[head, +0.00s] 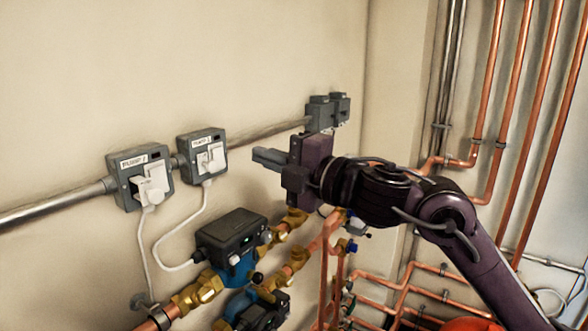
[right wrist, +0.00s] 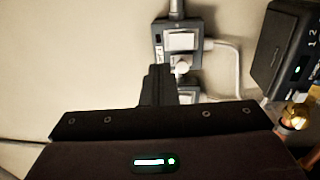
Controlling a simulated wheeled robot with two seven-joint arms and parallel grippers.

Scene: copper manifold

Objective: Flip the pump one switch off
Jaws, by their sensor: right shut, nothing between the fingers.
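Two grey switch boxes are on the wall in the head view, a left one (head: 124,179) and a right one (head: 190,150). Each has a white label starting with "PUMP", a white plug and a white cord; the small numbers are hard to read. A white rocker (head: 203,162) shows on the right box; the left box's switch position is unclear. My right gripper (head: 256,158) is shut and empty, right of the right box and apart from it. In the right wrist view, its fingers (right wrist: 157,72) partly cover a lower box, below a box with a white rocker (right wrist: 181,40). My left gripper is out of view.
A black pump controller (head: 230,232) with brass fittings sits below the boxes. A grey conduit (head: 55,206) runs along the wall. Grey boxes (head: 320,114) stand behind my right gripper. Copper pipes (head: 495,90) fill the right side. The wall above is clear.

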